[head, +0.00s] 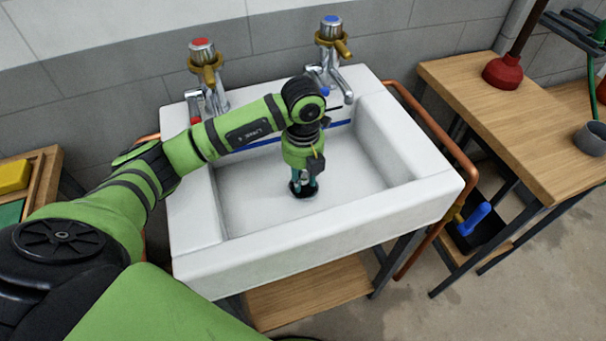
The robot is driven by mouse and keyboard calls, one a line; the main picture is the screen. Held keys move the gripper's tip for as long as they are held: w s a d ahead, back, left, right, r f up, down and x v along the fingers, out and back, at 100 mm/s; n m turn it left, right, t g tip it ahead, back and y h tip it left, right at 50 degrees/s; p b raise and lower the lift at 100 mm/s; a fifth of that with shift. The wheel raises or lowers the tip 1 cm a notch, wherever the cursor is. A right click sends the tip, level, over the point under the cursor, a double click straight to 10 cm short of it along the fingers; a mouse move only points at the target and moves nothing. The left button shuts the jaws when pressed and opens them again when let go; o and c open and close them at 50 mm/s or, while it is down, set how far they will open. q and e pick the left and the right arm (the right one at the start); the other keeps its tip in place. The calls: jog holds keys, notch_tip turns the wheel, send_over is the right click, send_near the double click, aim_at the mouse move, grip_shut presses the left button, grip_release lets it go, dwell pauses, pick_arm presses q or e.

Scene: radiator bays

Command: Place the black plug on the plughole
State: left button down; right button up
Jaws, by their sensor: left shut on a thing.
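The white sink (255,210) stands in front of me with its basin open upward. My left gripper (304,184) reaches down into the basin, fingers pointing at its floor. It is shut on the black plug (302,191), a small dark disc low at the fingertips, at or just above the basin floor. The plughole is not visible; the gripper and plug may cover it, and I cannot tell whether the plug sits on it. My right gripper is not in view.
A red-topped tap (203,62) and a blue-topped tap (331,45) stand on the sink's back ledge. A wooden bench (500,110) at the right holds a red plunger (503,71) and a grey cup (591,138). A copper pipe (447,150) runs along the sink's right side.

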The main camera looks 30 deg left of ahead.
aim_at(303, 176)
pick_arm(q)
jog(key=shift+f, duration=0.2)
jog(key=c, duration=1)
grip_release()
jog(key=shift+o, duration=0.2)
jog(key=shift+r, duration=0.1)
notch_tip(303, 176, up, 12)
jog(key=shift+r, duration=0.1)
